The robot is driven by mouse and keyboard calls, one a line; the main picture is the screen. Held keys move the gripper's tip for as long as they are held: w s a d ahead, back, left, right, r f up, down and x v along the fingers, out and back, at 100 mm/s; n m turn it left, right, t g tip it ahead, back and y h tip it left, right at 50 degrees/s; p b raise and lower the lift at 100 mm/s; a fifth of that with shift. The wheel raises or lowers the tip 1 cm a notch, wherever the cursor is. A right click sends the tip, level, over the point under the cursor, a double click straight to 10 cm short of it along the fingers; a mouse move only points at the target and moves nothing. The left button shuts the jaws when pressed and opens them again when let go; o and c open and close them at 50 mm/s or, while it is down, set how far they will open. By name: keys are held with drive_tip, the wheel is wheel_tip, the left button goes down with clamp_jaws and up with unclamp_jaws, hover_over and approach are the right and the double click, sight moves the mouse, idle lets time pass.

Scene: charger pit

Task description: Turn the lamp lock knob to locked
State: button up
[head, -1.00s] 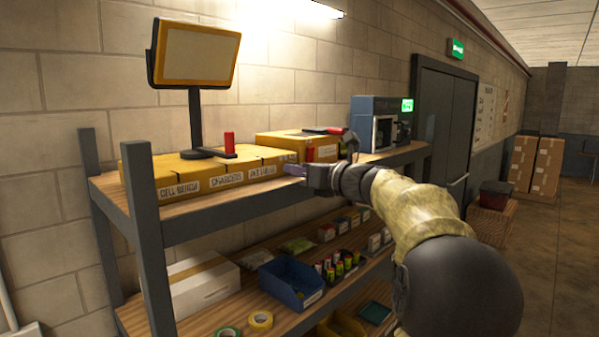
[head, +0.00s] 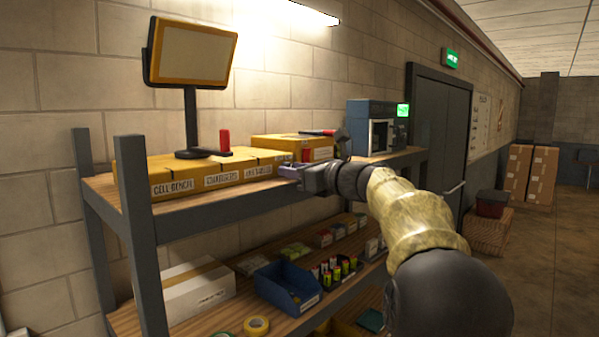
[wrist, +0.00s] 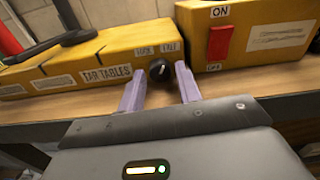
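The lamp lock knob (wrist: 159,70) is a small round black knob with a white mark, on the front of a long yellow box (wrist: 65,76). The labels LOCK (wrist: 144,50) and FREE (wrist: 170,46) sit above it; I cannot tell which one the mark points to. My gripper (wrist: 160,84) is open, with one pale purple finger on each side of the knob, and I see no clear contact. In the head view my gripper (head: 289,171) is at the box's right end and the knob is hidden. The lamp (head: 191,52) stands on the box.
A second yellow box (wrist: 247,38) with a red ON/OFF switch (wrist: 220,42) is just right of the knob. The wooden shelf (head: 200,206) runs below my gripper. A blue machine (head: 371,122) stands farther right on the shelf; a lower shelf holds a blue bin (head: 287,287).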

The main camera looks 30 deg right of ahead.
drive_tip(key=b+v, duration=0.6)
drive_tip(key=v, duration=1.1)
drive_tip(key=shift+s+b, duration=0.2)
drive_tip(key=shift+b, duration=0.1)
drive_tip(key=w+a+f+n+g+h, duration=0.1)
drive_tip(key=a+f+n+g, duration=0.25)
drive_tip(key=f, duration=0.65)
drive_tip(key=w+a+f+n+g+h, duration=0.1)
drive_tip(key=w+a+f+n+g, duration=0.3)
drive_tip(key=f, duration=0.7)
drive_tip(key=s+a+f+n+g, duration=0.1)
drive_tip(key=a+f+n+g, duration=0.3)
drive_tip(key=f, duration=0.6)
drive_tip(key=s+a+f+n+g+h, duration=0.1)
drive_tip(key=s+a+f+n+h, duration=0.1)
drive_tip(key=s+a+f+n, duration=0.4)
drive_tip(key=s+a+f+n+g+h, duration=0.2)
drive_tip(key=s+a+f+n, duration=0.4)
drive_tip(key=f+n, duration=0.7)
drive_tip(key=shift+s+a+f+n, duration=0.2)
drive_tip(key=shift+s+f+n, duration=0.15)
drive_tip(key=shift+s+f, duration=0.55)
drive_tip(key=shift+o, duration=0.3)
drive_tip(key=shift+r, duration=0.2)
